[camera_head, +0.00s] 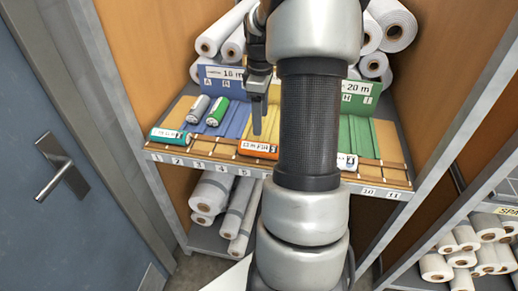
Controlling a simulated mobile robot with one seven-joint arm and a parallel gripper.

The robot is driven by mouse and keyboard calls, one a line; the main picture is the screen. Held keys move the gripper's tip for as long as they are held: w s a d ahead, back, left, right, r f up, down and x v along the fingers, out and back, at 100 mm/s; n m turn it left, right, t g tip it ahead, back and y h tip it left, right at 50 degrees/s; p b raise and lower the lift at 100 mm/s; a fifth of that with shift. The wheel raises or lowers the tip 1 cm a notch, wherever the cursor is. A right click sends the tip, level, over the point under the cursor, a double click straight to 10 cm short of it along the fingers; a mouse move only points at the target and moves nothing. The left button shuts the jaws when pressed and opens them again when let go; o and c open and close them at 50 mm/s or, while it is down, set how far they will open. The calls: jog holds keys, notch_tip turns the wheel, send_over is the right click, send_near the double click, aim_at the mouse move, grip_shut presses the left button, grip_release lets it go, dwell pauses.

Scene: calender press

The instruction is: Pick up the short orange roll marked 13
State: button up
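A short orange roll (259,149) with a white label lies across the front edge of the shelf, above the numbered strip. Its label print is small; I cannot read a 13 for sure. My gripper (257,127) points down just above and behind the orange roll, near the yellow grooves. It appears apart from the roll. I see the fingers nearly edge-on, so the gap between them does not show. My arm hides the shelf to the right of the roll.
A teal-green roll (171,135) lies at the front left. A green roll (217,112) and a grey roll (198,109) lie in the blue grooves. A white-labelled roll (347,161) shows right of my arm. Large white rolls (389,25) are stacked behind; wooden side walls flank the shelf.

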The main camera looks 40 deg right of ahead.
aim_at(260, 144)
notch_tip(260, 144, down, 11)
jog(key=shift+f, duration=0.2)
dwell(0.3)
jog(key=shift+w, duration=0.1)
jog(key=c, duration=1.2)
